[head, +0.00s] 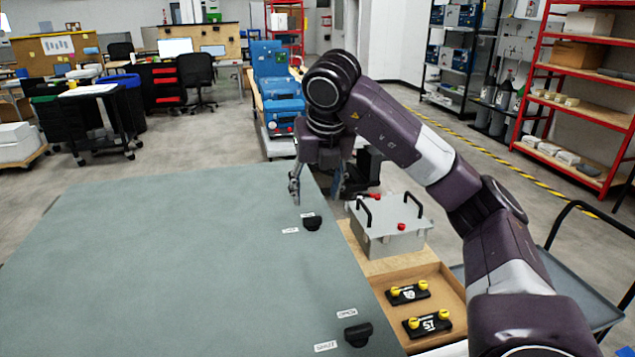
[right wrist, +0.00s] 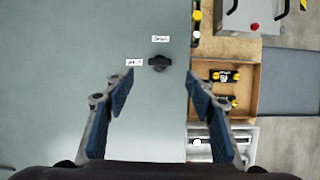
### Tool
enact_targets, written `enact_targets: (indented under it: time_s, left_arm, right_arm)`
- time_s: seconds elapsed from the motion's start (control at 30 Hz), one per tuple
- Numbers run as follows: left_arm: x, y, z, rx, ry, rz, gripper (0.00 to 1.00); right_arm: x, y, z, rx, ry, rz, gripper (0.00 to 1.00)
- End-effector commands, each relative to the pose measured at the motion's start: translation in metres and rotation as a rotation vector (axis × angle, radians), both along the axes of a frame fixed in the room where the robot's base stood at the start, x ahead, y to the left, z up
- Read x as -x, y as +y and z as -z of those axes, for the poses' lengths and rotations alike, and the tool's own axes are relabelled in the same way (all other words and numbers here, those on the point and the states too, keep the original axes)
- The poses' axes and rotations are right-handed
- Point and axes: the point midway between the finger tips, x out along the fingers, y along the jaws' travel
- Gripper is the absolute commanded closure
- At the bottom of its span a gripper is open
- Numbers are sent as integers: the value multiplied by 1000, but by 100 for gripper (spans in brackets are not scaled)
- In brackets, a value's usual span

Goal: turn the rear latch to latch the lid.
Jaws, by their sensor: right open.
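The rear latch (head: 312,222) is a small black knob on the wide grey-green lid (head: 180,270), near its right edge. It also shows in the right wrist view (right wrist: 159,64), with one white label above it and one to its left. Its bar lies roughly crosswise there. My right gripper (head: 318,193) is over the lid by this latch, fingers pointing down. In the right wrist view its blue-padded fingers (right wrist: 158,82) are spread apart with nothing between them, and the latch shows just beyond the tips. I cannot tell the exact gap to it. My left gripper is not in view.
A second black latch (head: 357,334) sits nearer on the lid. Right of the lid are a grey box (head: 390,238) with black handles and a wooden tray (head: 450,284) holding black plates with yellow knobs. The rest of the lid is clear.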

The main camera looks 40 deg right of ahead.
Motion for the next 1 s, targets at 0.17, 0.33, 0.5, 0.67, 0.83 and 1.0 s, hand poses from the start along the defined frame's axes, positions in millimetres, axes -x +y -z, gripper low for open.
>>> enact_targets:
  time_s: [0.17, 0.33, 0.5, 0.67, 0.83, 1.0]
  left_arm:
    - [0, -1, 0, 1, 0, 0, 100]
    - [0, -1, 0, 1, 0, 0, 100]
    - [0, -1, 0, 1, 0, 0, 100]
    - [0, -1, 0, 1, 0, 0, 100]
    - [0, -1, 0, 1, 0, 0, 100]
    - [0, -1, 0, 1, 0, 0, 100]
  right_arm:
    - [5, 4, -19, 2, -3, -1, 49]
    - [9, 5, -27, 1, -2, 0, 49]
    - [11, 6, -30, 0, 0, 2, 49]
    - [11, 6, -30, -1, 0, 2, 49]
    - [11, 6, -30, -1, 1, 1, 49]
    - [11, 6, -30, 0, 1, 1, 49]
